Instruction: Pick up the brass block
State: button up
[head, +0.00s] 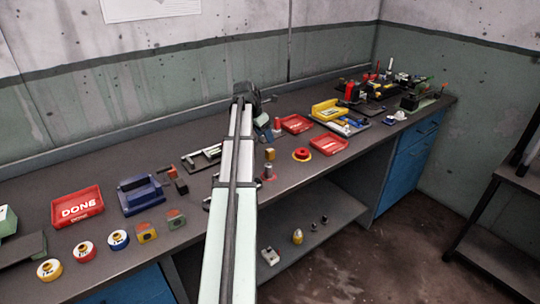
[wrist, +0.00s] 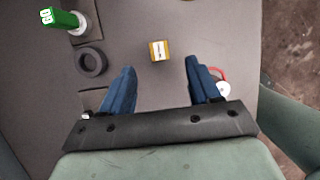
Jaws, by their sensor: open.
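A small brass-yellow block with a pale label (wrist: 160,50) lies on the grey bench top in the wrist view, apparently the brass block. In the head view a small yellow block (head: 270,154) sits just right of my arm, likely the same one. My gripper (wrist: 161,65) is open, with its two blue fingers spread wide. The block shows beyond the fingertips, roughly centred between them, and nothing is held. In the head view my arm hides part of the bench, and the fingers are hard to make out.
In the wrist view a green piece (wrist: 62,18) and a dark ring (wrist: 91,62) lie left; a red ring (wrist: 220,74) is near the right finger.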

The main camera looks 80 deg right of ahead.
aim_at(270, 150)
jog(key=x, duration=0.4)
jog(key=shift+f, duration=0.25)
jog(key=shift+w+x, duration=0.15)
jog(key=shift+x, duration=1.2)
jog(key=shift+w+x, duration=0.15)
jog(key=shift+x, duration=1.2)
jog(key=shift+a+f, duration=0.15)
grip_shut()
